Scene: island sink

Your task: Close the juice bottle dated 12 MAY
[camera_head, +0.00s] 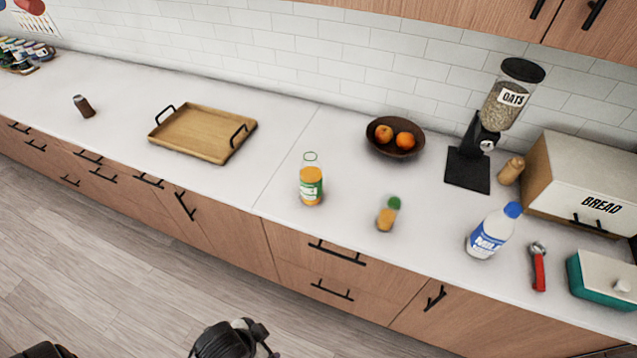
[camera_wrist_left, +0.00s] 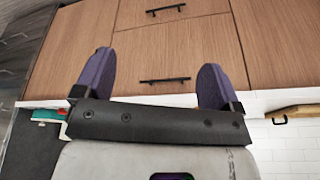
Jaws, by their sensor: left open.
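A larger juice bottle (camera_head: 312,187) stands upright on the counter in the head view. It has orange juice, a green and white label, and a clear upper part with a green ring at its top. A smaller bottle (camera_head: 386,218) with orange contents and a green top stands to its right. No date is legible on either, so I cannot tell which is dated 12 MAY. My left gripper (camera_wrist_left: 155,60) is open and empty in the left wrist view, its purple fingers spread before wooden drawer fronts, away from both bottles. My right gripper is not in view.
A wooden tray (camera_head: 186,143) lies left of the bottles. A fruit bowl (camera_head: 408,151), an oats dispenser (camera_head: 468,170), a milk bottle (camera_head: 492,233), a red-handled tool (camera_head: 539,270) and a bread box (camera_head: 583,170) are behind or to the right. The counter around the bottles is clear.

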